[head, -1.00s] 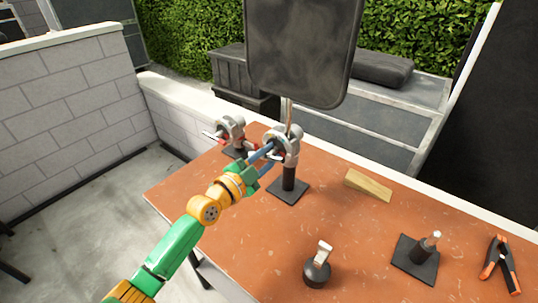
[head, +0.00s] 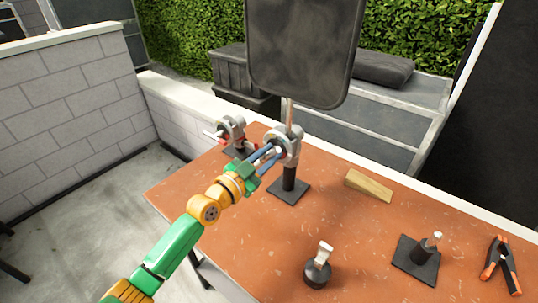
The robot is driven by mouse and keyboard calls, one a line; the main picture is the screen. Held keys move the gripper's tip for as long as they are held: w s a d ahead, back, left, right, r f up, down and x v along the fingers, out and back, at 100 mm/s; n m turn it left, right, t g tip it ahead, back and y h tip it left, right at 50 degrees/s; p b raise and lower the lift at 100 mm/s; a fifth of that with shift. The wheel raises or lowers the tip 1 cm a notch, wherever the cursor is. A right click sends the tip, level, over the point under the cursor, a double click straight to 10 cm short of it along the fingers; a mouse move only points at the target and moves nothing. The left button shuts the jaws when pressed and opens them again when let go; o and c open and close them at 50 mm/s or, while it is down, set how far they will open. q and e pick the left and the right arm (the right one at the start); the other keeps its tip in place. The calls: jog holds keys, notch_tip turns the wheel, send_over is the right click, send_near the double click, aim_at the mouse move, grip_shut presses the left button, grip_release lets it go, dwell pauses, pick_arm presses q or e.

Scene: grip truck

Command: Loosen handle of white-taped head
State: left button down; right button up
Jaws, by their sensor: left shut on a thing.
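A grey grip head (head: 287,146) sits on a black post with a square base on the table. A thin rod from it bears a large black flag panel (head: 303,48). My left gripper (head: 271,156) is at the left face of this head, its blue fingers shut on the head's handle, which they mostly hide. A second grey grip head (head: 231,128) with a red handle stands behind it to the left, free of the gripper. I cannot make out white tape on either head. My right gripper is not in view.
The orange-brown table (head: 235,240) also holds a wooden wedge (head: 368,186), a small black-based fixture (head: 318,268), a stub on a black plate (head: 417,257) and an orange-black clamp (head: 499,265). A low block wall (head: 80,100) stands at left. The table's middle is clear.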

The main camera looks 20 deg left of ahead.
pick_arm(q)
jog(key=n, duration=1.2)
jog(key=shift+n+p, duration=0.35)
jog(key=shift+n, duration=0.05)
jog(key=n, duration=0.6)
jog(key=shift+p, duration=0.4)
jog(key=n+p, duration=0.1)
jog(key=n, duration=0.5)
jog(key=shift+f, duration=0.1)
jog(key=c, duration=0.7)
grip_release()
jog(key=shift+w, duration=0.1)
